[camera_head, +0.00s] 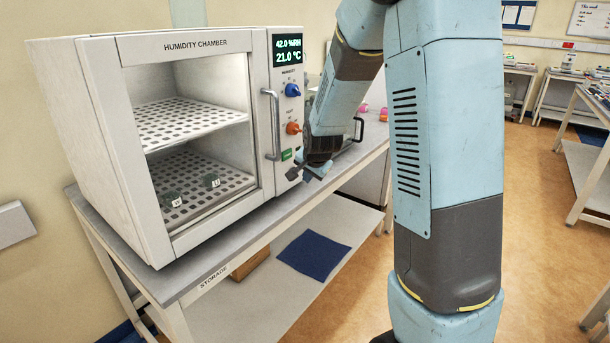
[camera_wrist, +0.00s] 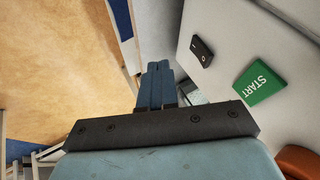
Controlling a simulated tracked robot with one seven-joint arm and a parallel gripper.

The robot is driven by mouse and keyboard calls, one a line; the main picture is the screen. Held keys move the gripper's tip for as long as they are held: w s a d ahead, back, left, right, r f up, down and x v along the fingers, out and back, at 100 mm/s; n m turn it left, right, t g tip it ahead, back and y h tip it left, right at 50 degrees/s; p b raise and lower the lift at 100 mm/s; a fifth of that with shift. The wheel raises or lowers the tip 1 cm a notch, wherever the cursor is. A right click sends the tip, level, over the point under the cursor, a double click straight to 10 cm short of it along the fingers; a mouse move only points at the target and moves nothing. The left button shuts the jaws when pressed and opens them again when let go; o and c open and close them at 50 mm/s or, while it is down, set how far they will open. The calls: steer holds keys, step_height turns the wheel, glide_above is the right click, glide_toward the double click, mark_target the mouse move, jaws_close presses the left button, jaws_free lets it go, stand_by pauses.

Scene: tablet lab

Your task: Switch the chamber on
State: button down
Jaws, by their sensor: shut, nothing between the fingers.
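The humidity chamber (camera_head: 191,43) stands on a bench at the left. Its display (camera_head: 287,50) is lit and reads 42.0 %RH and 21.0 °C. A green START button (camera_head: 286,155) sits low on its control panel; it is also large in the wrist view (camera_wrist: 260,84). Beside it in the wrist view is a black rocker switch (camera_wrist: 202,48) marked I and O; which side is pressed I cannot tell. My gripper (camera_head: 313,173) is by the lower panel, its blue fingers (camera_wrist: 157,80) shut and empty. They point past the switch, apart from it in the picture.
A blue knob (camera_head: 292,90), an orange knob (camera_head: 293,128) and the door handle (camera_head: 271,125) are close to my gripper. The chamber door looks closed; two small labelled items (camera_head: 173,200) are on the lower shelf.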

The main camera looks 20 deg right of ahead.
steer(key=s+f+v, duration=0.1)
steer(key=v, duration=0.8)
steer(key=shift+s+d, duration=0.2)
steer(key=shift+d, duration=0.3)
steer(key=s+r+n, duration=0.4)
steer(key=s+r, duration=0.1)
steer(key=s, duration=0.9)
steer(key=s+r+n+g, duration=0.1)
steer(key=s+r+n, duration=0.4)
steer(key=s, duration=0.8)
steer(key=shift+v, duration=0.9)
steer(key=c, duration=1.8)
jaws_free()
steer(key=shift+d, duration=0.15)
